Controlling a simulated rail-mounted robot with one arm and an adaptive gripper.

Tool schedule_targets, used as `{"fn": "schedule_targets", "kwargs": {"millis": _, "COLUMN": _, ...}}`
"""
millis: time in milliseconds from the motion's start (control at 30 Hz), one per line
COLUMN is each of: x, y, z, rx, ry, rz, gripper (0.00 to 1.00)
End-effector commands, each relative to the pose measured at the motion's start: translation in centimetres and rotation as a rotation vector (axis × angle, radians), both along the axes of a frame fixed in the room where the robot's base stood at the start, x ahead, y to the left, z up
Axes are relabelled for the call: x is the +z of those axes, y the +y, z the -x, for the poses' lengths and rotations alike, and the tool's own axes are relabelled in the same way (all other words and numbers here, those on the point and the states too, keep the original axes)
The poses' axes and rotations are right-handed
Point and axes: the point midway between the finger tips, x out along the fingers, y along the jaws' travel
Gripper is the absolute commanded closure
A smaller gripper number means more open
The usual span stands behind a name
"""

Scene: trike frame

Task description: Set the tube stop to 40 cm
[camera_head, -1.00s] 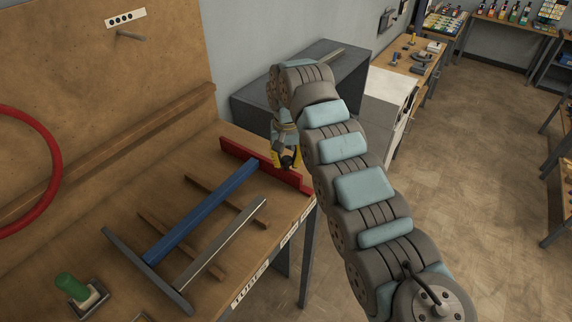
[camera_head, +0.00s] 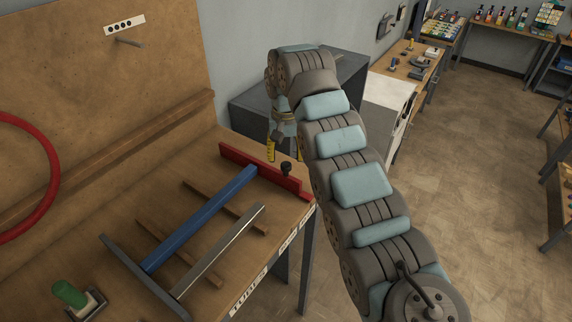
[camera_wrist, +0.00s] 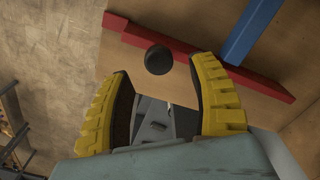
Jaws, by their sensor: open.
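The tube stop is a red bar (camera_head: 262,169) across the far end of the bench, with a black round knob (camera_head: 286,168) near its right end. In the wrist view, the knob (camera_wrist: 158,59) shows near the tips of my two yellow fingers, and the red bar (camera_wrist: 205,65) runs behind it. My gripper (camera_wrist: 160,72) is open with nothing between its fingers. In the head view, its yellow finger (camera_head: 271,150) is just behind the bar, left of the knob and apart from it; my arm hides part of it. A scale reading cannot be made out.
A blue tube (camera_head: 200,218) lies with its far end close to the red bar. A silver rail (camera_head: 220,250) runs beside it, and a grey crossbar (camera_head: 140,275) is at the near end. A grey cabinet (camera_head: 250,113) stands behind the bench.

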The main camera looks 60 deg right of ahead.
Motion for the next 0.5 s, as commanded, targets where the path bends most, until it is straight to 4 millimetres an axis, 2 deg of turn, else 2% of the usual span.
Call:
{"fn": "schedule_targets", "kwargs": {"millis": 67, "x": 1.7, "y": 0.0, "z": -0.1, "rx": 0.001, "ry": 0.0, "rz": 0.002, "gripper": 0.41}}
{"fn": "schedule_targets", "kwargs": {"millis": 500, "x": 6.4, "y": 0.0, "z": 0.0, "rx": 0.0, "ry": 0.002, "rz": 0.001, "gripper": 0.41}}
